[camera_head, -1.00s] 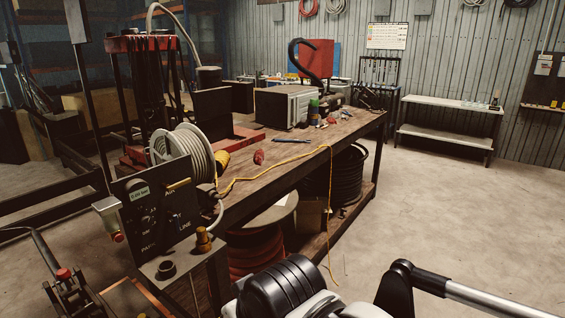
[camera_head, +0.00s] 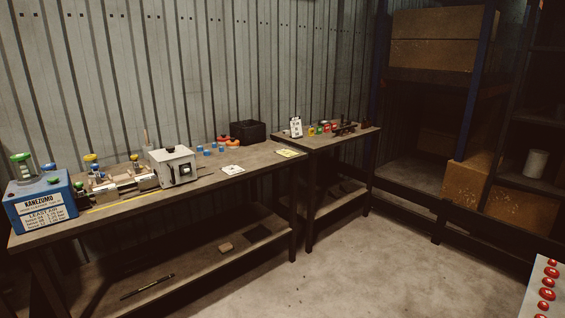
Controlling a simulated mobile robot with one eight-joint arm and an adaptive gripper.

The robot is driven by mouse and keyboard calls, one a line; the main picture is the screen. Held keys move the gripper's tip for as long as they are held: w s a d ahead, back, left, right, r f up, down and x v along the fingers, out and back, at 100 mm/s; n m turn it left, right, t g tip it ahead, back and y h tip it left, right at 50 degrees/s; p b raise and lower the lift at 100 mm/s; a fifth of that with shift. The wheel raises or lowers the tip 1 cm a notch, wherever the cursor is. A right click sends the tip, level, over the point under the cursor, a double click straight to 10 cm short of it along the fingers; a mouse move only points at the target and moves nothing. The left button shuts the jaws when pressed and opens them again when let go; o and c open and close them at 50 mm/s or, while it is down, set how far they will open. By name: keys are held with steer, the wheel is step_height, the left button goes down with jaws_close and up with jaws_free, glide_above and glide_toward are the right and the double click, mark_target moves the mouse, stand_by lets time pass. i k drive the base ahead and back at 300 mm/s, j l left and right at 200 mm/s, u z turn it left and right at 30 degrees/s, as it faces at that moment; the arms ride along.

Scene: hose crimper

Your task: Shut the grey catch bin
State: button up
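I cannot make out a thing that is surely the grey catch bin. A dark open-topped box (camera_head: 247,131) stands at the back of the long workbench against the wall. A pale grey box with a black knob on top and a dark dial on its front (camera_head: 174,166) stands on the middle of the same bench. Whether either is the catch bin cannot be told. My gripper is not in view.
The long workbench (camera_head: 105,215) carries a blue case (camera_head: 42,204) at its left end. A second bench (camera_head: 328,141) adjoins at right. Dark shelving with boxes (camera_head: 432,55) fills the right side. A white panel with red buttons (camera_head: 548,290) shows at bottom right. The concrete floor (camera_head: 400,265) is clear.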

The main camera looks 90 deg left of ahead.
mark_target(165, 170)
steer(key=u, duration=3.55)
steer(key=i+j, duration=0.2)
steer(key=i, duration=0.3)
steer(key=i+j, duration=0.2)
steer(key=i, duration=0.25)
steer(key=i+j, duration=0.25)
steer(key=i, duration=0.25)
steer(key=i+j, duration=0.2)
steer(key=i, duration=0.3)
steer(key=i+j, duration=0.2)
steer(key=i, duration=0.25)
steer(key=i+j, duration=0.2)
steer(key=i, duration=0.3)
steer(key=i+j, duration=0.2)
steer(key=i, duration=0.3)
